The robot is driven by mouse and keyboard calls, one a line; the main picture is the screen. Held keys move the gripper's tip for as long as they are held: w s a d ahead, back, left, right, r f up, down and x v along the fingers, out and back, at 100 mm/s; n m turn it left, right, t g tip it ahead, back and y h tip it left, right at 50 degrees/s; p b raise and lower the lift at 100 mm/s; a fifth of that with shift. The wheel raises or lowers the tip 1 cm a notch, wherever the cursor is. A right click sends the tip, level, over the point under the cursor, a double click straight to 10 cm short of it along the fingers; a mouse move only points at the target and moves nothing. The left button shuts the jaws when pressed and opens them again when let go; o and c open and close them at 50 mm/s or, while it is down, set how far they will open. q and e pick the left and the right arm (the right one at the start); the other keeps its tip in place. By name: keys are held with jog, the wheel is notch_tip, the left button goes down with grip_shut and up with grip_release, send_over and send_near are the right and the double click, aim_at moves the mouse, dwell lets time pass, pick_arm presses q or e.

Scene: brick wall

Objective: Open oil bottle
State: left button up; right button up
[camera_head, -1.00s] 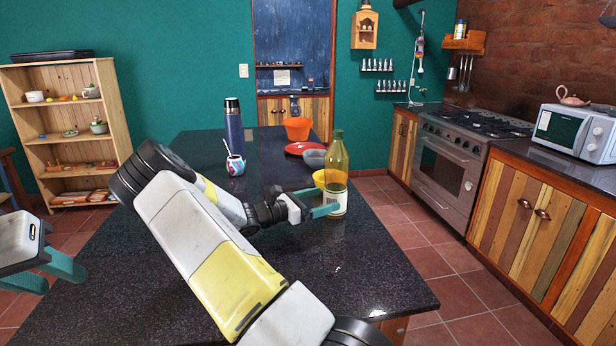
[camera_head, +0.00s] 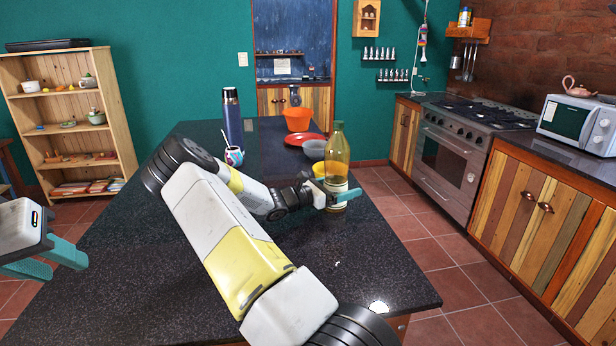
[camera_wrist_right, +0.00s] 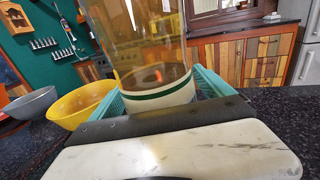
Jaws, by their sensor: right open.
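The oil bottle (camera_head: 338,148) stands upright on the dark island counter, with amber glass, a green top and a pale label low down. My right gripper (camera_head: 341,190) is at the bottle's lower part. In the right wrist view the bottle (camera_wrist_right: 150,50) rises between the two teal fingers of the right gripper (camera_wrist_right: 160,90), which are apart, one on each side of its base. I cannot tell whether they touch it. The bottle's top is out of that view. My left gripper (camera_head: 48,260) is open and empty at the left edge of the head view.
A yellow bowl (camera_wrist_right: 80,104) and a grey bowl (camera_wrist_right: 30,103) sit close beside the bottle. A red plate (camera_head: 304,139), orange pot (camera_head: 297,118), blue flask (camera_head: 232,120) and patterned cup (camera_head: 234,156) stand farther back. The counter (camera_head: 130,270) is clear in front.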

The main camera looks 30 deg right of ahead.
aim_at(342, 176)
grip_shut()
jog(key=shift+r, duration=0.1)
dwell(0.3)
jog(key=shift+r, duration=0.45)
jog(key=r, duration=0.2)
jog(key=shift+a+r, duration=0.35)
jog(key=s+a+r, duration=0.1)
jog(key=s+a, duration=0.2)
jog(key=a, duration=1.2)
jog(key=shift+r, duration=0.15)
jog(key=shift+s, duration=0.1)
jog(key=c, duration=0.7)
grip_release()
grip_shut()
